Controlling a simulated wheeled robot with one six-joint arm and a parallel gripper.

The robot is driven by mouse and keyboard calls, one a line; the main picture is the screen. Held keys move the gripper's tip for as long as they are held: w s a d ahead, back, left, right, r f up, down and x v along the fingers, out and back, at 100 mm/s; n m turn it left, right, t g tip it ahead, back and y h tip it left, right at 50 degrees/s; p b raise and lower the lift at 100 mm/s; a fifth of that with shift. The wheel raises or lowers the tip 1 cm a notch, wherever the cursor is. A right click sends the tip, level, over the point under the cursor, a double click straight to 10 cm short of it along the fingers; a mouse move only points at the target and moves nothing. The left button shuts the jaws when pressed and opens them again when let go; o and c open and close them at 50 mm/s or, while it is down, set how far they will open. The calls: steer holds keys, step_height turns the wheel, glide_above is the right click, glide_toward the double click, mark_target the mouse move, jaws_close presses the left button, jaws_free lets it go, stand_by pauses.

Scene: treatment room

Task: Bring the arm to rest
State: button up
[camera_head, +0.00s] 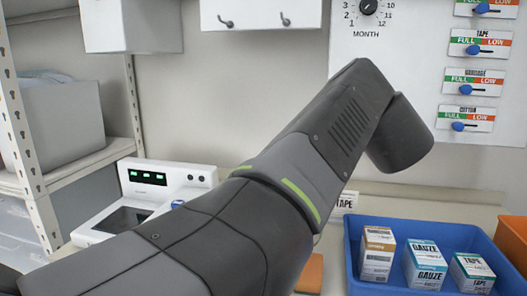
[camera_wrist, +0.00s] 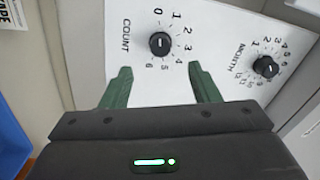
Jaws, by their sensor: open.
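My arm (camera_head: 290,180) reaches from the lower left up across the middle of the head view and bends down at the right. My gripper (camera_wrist: 158,75) shows in the wrist view with its two green fingers spread apart and nothing between them. It faces a white panel. The count knob (camera_wrist: 159,44) on the panel appears between and just beyond the fingertips; I see no clear contact. The month knob (camera_wrist: 266,67) is to the right of the fingers. In the head view my gripper is hidden behind the arm.
A blue tray (camera_head: 352,262) with gauze and tape boxes stands at the lower right. A white device (camera_head: 165,172) with a green display stands left of the arm. A shelf (camera_head: 80,165) is at the far left. Blue sliders (camera_head: 474,49) line the panel, upper right.

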steer(key=x, duration=0.9)
steer(key=shift+w+p, duration=0.4)
steer(key=shift+p, duration=0.05)
steer(key=shift+s, duration=0.15)
steer(key=b+v, duration=0.2)
steer(key=v, duration=1.2)
steer(key=w+d+m+p, duration=0.4)
steer(key=w+m+p, duration=0.9)
steer(key=m+p, duration=0.5)
steer(key=shift+w+r, duration=0.25)
steer(key=shift+w, duration=0.1)
